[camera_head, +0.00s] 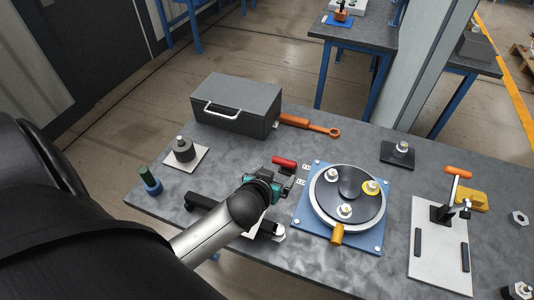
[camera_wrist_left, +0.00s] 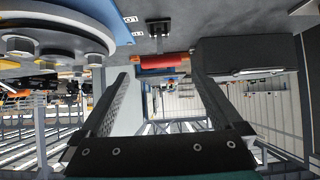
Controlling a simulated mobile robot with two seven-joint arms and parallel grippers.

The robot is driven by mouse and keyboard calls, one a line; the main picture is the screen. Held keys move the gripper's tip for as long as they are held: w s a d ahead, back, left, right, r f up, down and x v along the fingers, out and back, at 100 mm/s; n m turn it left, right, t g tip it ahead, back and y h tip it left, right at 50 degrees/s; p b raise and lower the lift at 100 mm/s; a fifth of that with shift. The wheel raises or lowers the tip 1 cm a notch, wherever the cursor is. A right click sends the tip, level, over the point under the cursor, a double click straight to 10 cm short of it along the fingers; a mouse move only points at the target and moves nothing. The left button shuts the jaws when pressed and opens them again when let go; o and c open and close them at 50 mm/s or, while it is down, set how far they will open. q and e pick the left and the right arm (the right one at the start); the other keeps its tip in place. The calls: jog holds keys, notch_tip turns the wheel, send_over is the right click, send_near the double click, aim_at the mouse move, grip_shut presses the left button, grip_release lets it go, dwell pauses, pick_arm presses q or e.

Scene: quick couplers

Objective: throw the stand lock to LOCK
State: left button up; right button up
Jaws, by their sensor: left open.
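The stand lock shows as a lever with a red grip (camera_head: 285,163) at the far left corner of the blue base plate (camera_head: 312,170). Two small white labels (camera_head: 303,175) sit beside it; their text is too small to read surely. In the left wrist view the red grip (camera_wrist_left: 163,62) lies crosswise beyond my fingertips, with a dark block (camera_wrist_left: 158,27) above it. My left gripper (camera_head: 285,176) is open, close to the red grip, with nothing visible between its fingers (camera_wrist_left: 163,82). Whether a finger touches the grip cannot be told. My right gripper is out of view.
A round turntable (camera_head: 325,200) with several fittings and an orange-yellow handle (camera_head: 337,235) stands on the blue plate. A dark grey box (camera_head: 236,104) and an orange wrench (camera_head: 310,125) lie behind. A clamp fixture (camera_head: 440,245) stands right. My arm hides part of the front table.

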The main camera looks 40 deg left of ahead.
pick_arm(q)
jog(key=v, duration=0.6)
jog(key=shift+s+d, duration=0.1)
jog(key=shift+s, duration=0.05)
dwell(0.4)
